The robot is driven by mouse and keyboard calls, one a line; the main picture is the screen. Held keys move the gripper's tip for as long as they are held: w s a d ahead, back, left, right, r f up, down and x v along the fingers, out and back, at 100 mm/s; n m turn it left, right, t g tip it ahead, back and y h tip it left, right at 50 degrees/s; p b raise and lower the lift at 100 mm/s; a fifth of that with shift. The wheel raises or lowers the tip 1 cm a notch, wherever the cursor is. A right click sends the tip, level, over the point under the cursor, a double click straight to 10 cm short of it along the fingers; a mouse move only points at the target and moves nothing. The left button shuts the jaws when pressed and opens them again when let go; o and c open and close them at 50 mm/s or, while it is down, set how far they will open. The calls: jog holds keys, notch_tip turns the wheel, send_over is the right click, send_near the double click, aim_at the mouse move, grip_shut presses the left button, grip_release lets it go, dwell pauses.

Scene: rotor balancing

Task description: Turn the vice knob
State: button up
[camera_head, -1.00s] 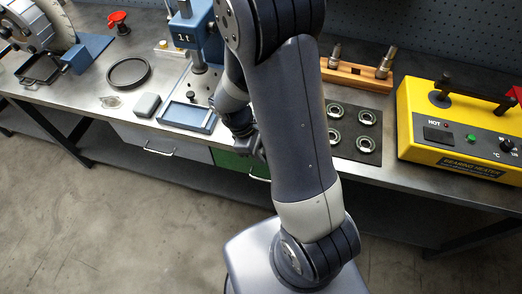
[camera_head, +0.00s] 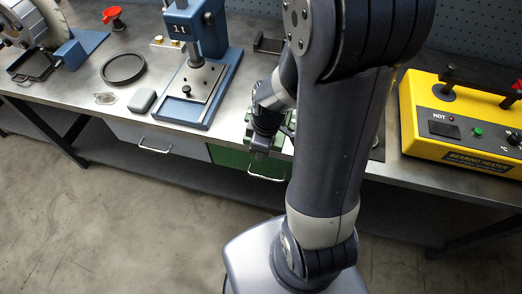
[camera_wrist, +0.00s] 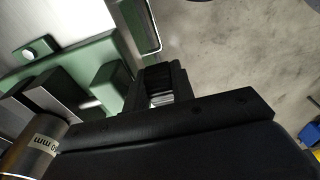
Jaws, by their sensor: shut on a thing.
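The green vice (camera_head: 250,124) stands at the bench's front edge, mostly hidden behind my arm in the head view. In the wrist view its green body (camera_wrist: 107,88) and dark jaw blocks fill the left side. My gripper (camera_head: 262,150) is at the vice's front side. In the wrist view my gripper's black fingers (camera_wrist: 158,86) are shut on a small silvery part, which looks like the vice knob (camera_wrist: 160,99). Most of the knob is hidden between the fingers.
A steel cylinder with "mm" lettering (camera_wrist: 32,150) is close by at lower left in the wrist view. The blue press (camera_head: 195,85) stands left of the vice, the yellow bearing heater (camera_head: 465,125) to the right. A green drawer with a handle (camera_head: 268,177) is below.

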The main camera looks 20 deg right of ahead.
jog(key=t+y+b, duration=0.1)
jog(key=b, duration=0.4)
jog(key=f+t+y+b, duration=0.1)
jog(key=y+b, duration=0.1)
jog(key=b, duration=0.3)
jog(key=shift+d+f+t, duration=0.15)
jog(key=shift+d+t, duration=0.05)
jog(key=shift+t, duration=0.1)
jog(key=t+y+b, duration=0.1)
jog(key=b, duration=0.3)
jog(key=t+y+b, duration=0.1)
jog(key=y+b, duration=0.1)
jog(key=b, duration=0.3)
jog(key=t+y+b, duration=0.1)
jog(key=b, duration=0.4)
jog(key=shift+s+f+y, duration=0.1)
jog(key=shift+f+y, duration=0.2)
jog(key=shift+y, duration=0.1)
jog(key=t+y+b, duration=0.2)
jog(key=y+b, duration=0.1)
jog(key=b, duration=0.6)
jog(key=shift+f, duration=0.2)
jog(key=t+y+b, duration=0.1)
jog(key=y+b, duration=0.1)
jog(key=b, duration=0.2)
jog(key=shift+a+r+t, duration=0.1)
jog(key=shift+t, duration=0.2)
jog(key=shift+b, duration=0.5)
jog(key=shift+r+y, duration=0.2)
jog(key=shift+y, duration=0.1)
